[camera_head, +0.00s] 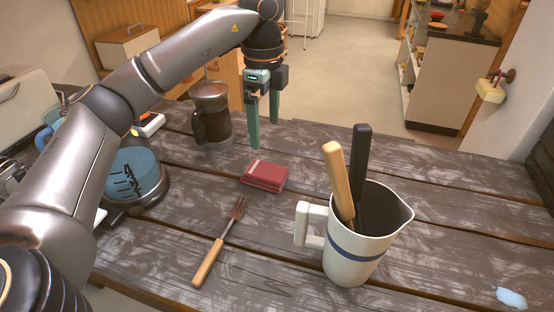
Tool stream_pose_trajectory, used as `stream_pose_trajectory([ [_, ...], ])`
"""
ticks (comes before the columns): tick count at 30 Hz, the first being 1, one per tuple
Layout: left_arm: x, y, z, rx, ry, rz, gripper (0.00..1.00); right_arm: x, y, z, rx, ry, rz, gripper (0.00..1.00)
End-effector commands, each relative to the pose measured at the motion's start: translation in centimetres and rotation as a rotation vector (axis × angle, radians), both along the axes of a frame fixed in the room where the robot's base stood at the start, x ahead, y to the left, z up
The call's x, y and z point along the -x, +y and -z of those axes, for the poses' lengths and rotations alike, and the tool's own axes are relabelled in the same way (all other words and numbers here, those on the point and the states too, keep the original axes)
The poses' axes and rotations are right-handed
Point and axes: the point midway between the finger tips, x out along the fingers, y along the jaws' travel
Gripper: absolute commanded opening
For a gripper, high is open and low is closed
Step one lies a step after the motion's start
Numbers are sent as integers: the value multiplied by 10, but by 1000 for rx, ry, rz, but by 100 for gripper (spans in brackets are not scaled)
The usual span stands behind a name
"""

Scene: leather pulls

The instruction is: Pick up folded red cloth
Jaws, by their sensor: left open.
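The folded red cloth (265,177) lies flat on the wooden table, near the middle of the head view. My left gripper (264,134) is above and behind the cloth, fingers pointing down. Its two green fingers are apart, with nothing between them. The gripper does not touch the cloth. My right gripper is not in the view.
A white pitcher (350,262) holding two handled utensils stands right of the cloth. A fork (222,240) with a wooden handle lies in front. The table's right side (455,215) is mostly clear.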

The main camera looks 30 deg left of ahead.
Motion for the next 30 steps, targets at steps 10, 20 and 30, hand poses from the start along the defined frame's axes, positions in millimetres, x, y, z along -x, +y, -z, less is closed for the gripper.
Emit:
stream_pose_trajectory([
  [10,1,1,56,-1,4,-1,100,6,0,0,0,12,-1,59],
  [20,-1,5,86,-1,4,-1,100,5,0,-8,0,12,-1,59],
  [30,-3,8,124,0,1,-1,100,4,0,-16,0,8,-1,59],
])
